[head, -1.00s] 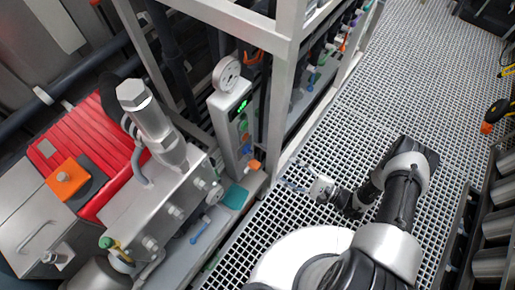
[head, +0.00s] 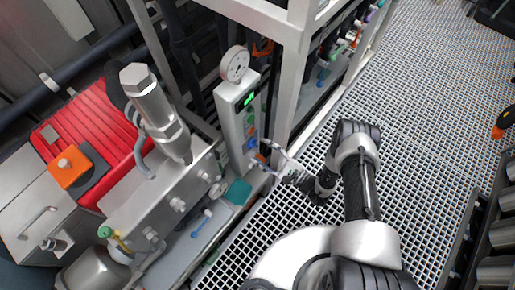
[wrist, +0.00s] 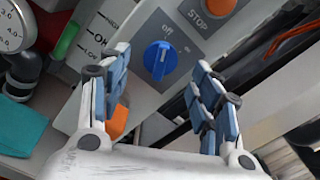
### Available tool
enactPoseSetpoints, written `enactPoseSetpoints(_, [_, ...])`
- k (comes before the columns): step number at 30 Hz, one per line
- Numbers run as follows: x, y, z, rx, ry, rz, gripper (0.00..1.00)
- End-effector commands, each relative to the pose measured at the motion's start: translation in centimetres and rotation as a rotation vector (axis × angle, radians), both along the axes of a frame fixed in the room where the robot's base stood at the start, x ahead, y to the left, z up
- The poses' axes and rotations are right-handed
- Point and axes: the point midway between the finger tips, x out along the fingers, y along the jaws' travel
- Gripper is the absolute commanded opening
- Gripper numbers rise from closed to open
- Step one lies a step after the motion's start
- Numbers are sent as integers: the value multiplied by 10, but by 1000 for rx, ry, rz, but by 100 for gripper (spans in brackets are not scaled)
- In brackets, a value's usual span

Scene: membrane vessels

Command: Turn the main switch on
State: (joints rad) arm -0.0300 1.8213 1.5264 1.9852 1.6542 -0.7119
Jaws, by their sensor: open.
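The main switch is a blue rotary knob (wrist: 160,60) on a light panel, with the word "Off" and a second label at its upper right. Its ridge runs roughly up and down in the wrist view, with its upper end near "Off". In the head view the knob (head: 252,143) is small, low on the upright control box (head: 232,125). My gripper (wrist: 162,78) is open and empty, its two fingers on either side of the knob in the wrist view. Contact cannot be told. In the head view my gripper (head: 270,152) is just right of the box.
An orange stop knob (wrist: 213,6) sits above the switch. An orange part (wrist: 118,122) shows beside the left finger. A round gauge (head: 235,64) tops the box. A grey frame post (head: 291,85) stands close by.

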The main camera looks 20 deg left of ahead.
Motion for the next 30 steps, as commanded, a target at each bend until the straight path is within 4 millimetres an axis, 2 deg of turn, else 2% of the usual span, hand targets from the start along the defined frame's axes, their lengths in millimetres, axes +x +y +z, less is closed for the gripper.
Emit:
enactPoseSetpoints(1, [2, 10, -1, 1, -2, 5, 58])
enactPoseSetpoints(6, [11, 27, 0, 0, -2, 3, 58])
enactPoseSetpoints(18, [14, 34, 1, 0, 0, -1, 58])
enactPoseSetpoints(30, [14, 34, 0, 0, 0, -1, 32])
